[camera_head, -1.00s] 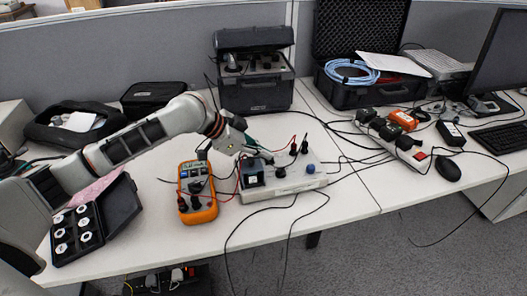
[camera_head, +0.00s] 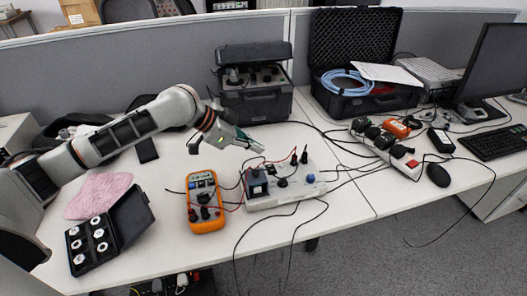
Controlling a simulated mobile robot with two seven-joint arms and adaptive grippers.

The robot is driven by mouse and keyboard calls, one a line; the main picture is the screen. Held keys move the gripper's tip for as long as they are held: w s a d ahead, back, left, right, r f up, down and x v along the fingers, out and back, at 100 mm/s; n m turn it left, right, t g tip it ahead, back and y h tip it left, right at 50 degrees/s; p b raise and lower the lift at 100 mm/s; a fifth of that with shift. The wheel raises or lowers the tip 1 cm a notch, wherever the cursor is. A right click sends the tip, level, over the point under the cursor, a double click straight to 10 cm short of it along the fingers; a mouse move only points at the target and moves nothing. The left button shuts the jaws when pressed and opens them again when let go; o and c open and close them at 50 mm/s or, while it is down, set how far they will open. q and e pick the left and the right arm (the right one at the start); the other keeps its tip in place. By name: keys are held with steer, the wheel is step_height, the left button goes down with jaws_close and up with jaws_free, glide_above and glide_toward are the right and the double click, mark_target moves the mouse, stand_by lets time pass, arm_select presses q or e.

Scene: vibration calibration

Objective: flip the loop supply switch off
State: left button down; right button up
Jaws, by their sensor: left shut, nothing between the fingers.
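The loop supply looks to be the pale box (camera_head: 292,193) in the middle of the desk. It carries a dark block (camera_head: 257,184), a dark round part (camera_head: 282,182), a blue knob (camera_head: 310,178) and plug leads. I cannot tell which part is the switch or its position. My left gripper (camera_head: 259,149) is shut and empty, above and behind the box's left end, apparently clear of it. My right gripper is not in view.
An orange multimeter (camera_head: 205,215) lies left of the box, with thin leads between them. A black case of pale rings (camera_head: 90,258) is at front left. A power strip (camera_head: 385,150) lies to the right. An open black equipment case (camera_head: 255,105) stands behind.

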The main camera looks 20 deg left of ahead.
arm_select(q)
steer(key=v, duration=0.5)
steer(key=shift+w+a+r+p, duration=0.2)
steer(key=shift+a+p, duration=0.1)
steer(key=shift+a, duration=0.1)
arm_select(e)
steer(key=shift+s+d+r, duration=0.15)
